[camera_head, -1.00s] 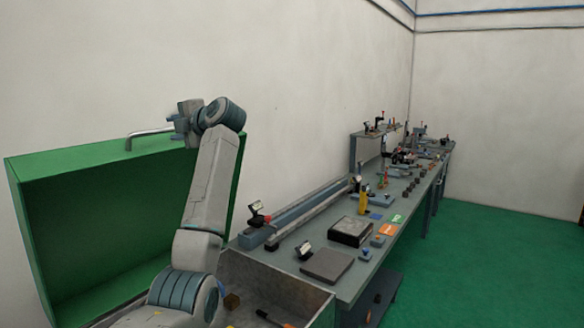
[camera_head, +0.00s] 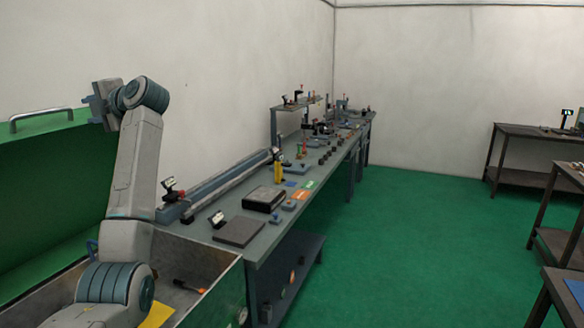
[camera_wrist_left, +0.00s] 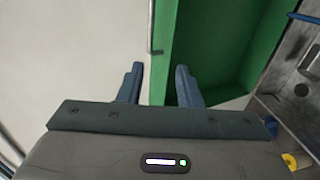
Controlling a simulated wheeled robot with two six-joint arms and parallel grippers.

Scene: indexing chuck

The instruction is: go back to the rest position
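My left gripper (camera_head: 92,110) is raised at the upper left in the head view, beside the right end of the silver handle (camera_head: 40,114) on the open green lid (camera_head: 50,150). The green lid (camera_wrist_left: 215,45) shows beyond the fingers there. The gripper looks clear of the handle. My right gripper is in neither view.
A long workbench (camera_head: 265,240) with many fixtures runs along the wall. Green floor (camera_head: 400,250) is free; dark tables (camera_head: 520,150) stand right.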

